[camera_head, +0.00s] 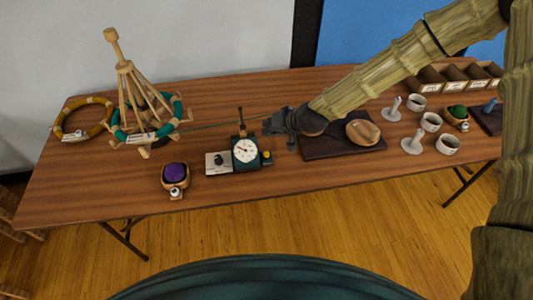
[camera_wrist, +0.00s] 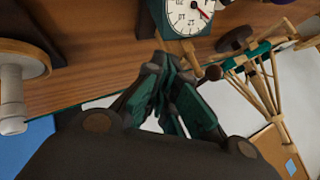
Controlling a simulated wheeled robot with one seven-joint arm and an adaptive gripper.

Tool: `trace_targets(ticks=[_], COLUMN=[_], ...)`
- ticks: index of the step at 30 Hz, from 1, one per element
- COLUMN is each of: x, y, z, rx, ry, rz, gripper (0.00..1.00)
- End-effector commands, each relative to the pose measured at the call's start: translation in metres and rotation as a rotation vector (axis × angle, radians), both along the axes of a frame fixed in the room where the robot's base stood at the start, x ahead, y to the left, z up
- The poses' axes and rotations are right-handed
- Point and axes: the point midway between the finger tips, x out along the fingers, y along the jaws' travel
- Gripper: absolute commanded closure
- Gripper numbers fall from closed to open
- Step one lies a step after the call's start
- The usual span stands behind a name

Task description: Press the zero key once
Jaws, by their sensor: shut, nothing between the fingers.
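A dark green dial device (camera_head: 245,152) with a white face stands near the middle of the table. A small yellow button-like part (camera_head: 267,154) is at its right side, and a pale plate with a dark knob (camera_head: 219,161) is at its left. No key is legibly marked zero. My gripper (camera_head: 271,122) is shut and empty, behind and right of the dial device, above the table. In the wrist view, the dial (camera_wrist: 187,14) is at the top edge, beyond my shut fingertips (camera_wrist: 166,62). The yellow part is not clear there.
A wooden yarn stand (camera_head: 130,95) with teal yarn is at left; a thin teal strand runs from it toward my gripper. A purple ball in a holder (camera_head: 175,174) is in front. A wooden bowl (camera_head: 362,132), white cups (camera_head: 431,122) and a compartment box (camera_head: 455,76) are at right.

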Motion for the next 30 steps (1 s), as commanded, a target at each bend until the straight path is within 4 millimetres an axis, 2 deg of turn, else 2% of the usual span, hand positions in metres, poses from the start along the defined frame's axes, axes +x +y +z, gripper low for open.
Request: trace_targets(ticks=[21, 30], x=[0.000, 0.000], y=[0.000, 0.000], z=[-0.075, -0.084], rx=[0.000, 0.000], ry=[0.000, 0.000], rz=[0.000, 0.000], gripper=[1.00, 1.00])
